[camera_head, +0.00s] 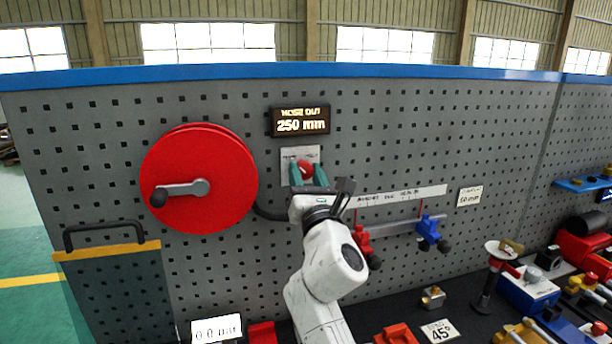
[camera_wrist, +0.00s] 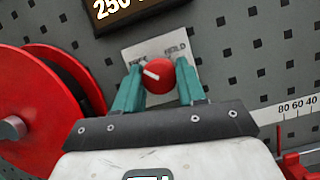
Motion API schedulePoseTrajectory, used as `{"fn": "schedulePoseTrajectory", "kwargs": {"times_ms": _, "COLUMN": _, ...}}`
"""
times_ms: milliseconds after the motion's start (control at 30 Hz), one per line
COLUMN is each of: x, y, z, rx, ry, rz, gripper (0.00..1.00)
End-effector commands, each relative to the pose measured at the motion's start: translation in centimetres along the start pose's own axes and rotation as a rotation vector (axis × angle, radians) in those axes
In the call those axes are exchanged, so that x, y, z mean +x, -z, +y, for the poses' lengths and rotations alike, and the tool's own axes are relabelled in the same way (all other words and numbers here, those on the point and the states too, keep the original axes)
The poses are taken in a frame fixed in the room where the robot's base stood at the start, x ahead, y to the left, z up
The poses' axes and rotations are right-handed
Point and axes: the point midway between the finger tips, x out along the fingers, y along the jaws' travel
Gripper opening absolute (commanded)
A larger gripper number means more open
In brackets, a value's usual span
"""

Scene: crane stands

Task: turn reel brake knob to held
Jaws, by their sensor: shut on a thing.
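The red reel brake knob (camera_head: 305,167) sits on a pale plate (camera_head: 288,154) on the pegboard, right of the red hose reel (camera_head: 200,178). In the wrist view the knob (camera_wrist: 161,80) carries a white pointer mark (camera_wrist: 151,73) aimed up and left, toward the plate's left label. The right label (camera_wrist: 176,48) reads HELD; the left one is too small to read surely. My gripper (camera_head: 307,175) has its teal fingers shut on the knob, one on each side.
A display (camera_head: 301,121) reading HOSE OUT 250 mm hangs above the plate. The reel has a crank with a black handle (camera_head: 159,197). A ruled rail with red and blue clamps (camera_head: 427,231) lies right of my arm. The bench below holds several tools.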

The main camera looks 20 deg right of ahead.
Motion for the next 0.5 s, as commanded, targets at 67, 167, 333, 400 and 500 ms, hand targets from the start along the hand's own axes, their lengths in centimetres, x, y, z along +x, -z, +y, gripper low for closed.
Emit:
{"fn": "schedulePoseTrajectory", "kwargs": {"times_ms": 67, "x": -0.01, "y": 0.01, "z": 0.04, "rx": 0.0, "ry": -0.001, "rz": 0.0, "gripper": 0.09}}
{"fn": "schedulePoseTrajectory", "kwargs": {"times_ms": 167, "x": -0.03, "y": 0.04, "z": 0.06, "rx": 0.004, "ry": 0.0, "rz": 0.0, "gripper": 0.09}}
{"fn": "schedulePoseTrajectory", "kwargs": {"times_ms": 333, "x": -0.09, "y": 0.19, "z": 0.09, "rx": 0.037, "ry": 0.013, "rz": -0.001, "gripper": 0.09}}
{"fn": "schedulePoseTrajectory", "kwargs": {"times_ms": 400, "x": -0.11, "y": 0.25, "z": 0.09, "rx": 0.064, "ry": 0.024, "rz": -0.003, "gripper": 0.09}}
{"fn": "schedulePoseTrajectory", "kwargs": {"times_ms": 500, "x": -0.13, "y": 0.28, "z": 0.11, "rx": 0.117, "ry": 0.046, "rz": -0.006, "gripper": 0.09}}
